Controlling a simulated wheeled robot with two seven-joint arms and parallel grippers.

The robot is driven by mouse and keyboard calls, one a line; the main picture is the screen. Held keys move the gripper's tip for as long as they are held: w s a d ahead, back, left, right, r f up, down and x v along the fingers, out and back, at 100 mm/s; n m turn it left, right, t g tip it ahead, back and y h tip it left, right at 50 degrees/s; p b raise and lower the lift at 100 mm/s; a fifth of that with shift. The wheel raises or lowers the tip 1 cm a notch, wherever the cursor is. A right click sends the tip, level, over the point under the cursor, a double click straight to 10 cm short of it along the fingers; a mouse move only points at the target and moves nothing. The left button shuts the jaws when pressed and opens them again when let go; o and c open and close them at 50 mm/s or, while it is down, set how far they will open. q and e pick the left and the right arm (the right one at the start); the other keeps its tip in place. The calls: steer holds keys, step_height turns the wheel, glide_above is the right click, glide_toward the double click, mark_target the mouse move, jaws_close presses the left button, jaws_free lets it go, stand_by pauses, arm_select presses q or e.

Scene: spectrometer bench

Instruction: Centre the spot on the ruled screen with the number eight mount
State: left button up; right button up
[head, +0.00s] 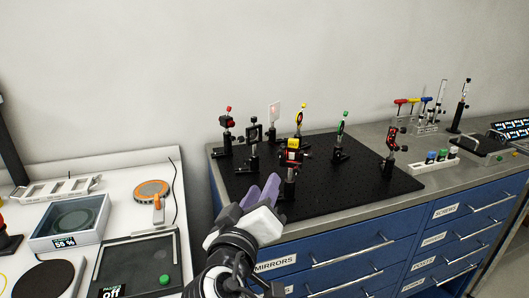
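A small white upright plate (275,111), which looks like the screen, stands on a post at the back of the black breadboard (345,197). A faint reddish mark shows on it; rulings are too small to see. Several post mounts stand on the board: one with a red knob (228,122), a black one (254,132), one with a yellow ring (299,120), one with a green knob (341,129), a yellow-and-red one (292,152) and one at right (391,138). I cannot read which is number eight. My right gripper (263,183) is open and empty at the board's front left, near the yellow-and-red mount. My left gripper is out of view.
Blue drawers (365,248) lie under the bench. At right stand coloured drivers (413,102), a white block with knobs (430,160) and a dark device (480,144). At left, a white table (120,172) holds a glass-topped box (70,222) and a dark panel (140,262).

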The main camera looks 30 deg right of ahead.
mark_target(280, 155)
steer(key=shift+m+h, duration=0.5)
steer(key=x, duration=0.3)
steer(key=r+p+x, duration=0.1)
steer(key=x, duration=0.2)
steer(key=r+p+x, duration=0.1)
steer(key=x, duration=0.2)
steer(key=shift+s+d, duration=0.2)
steer(key=shift+d, duration=0.1)
steer(key=shift+w+d+f, duration=0.15)
steer(key=shift+w+d, duration=0.3)
steer(key=shift+d, duration=0.05)
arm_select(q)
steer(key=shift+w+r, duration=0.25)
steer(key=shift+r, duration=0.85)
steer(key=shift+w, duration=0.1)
arm_select(e)
jaws_close()
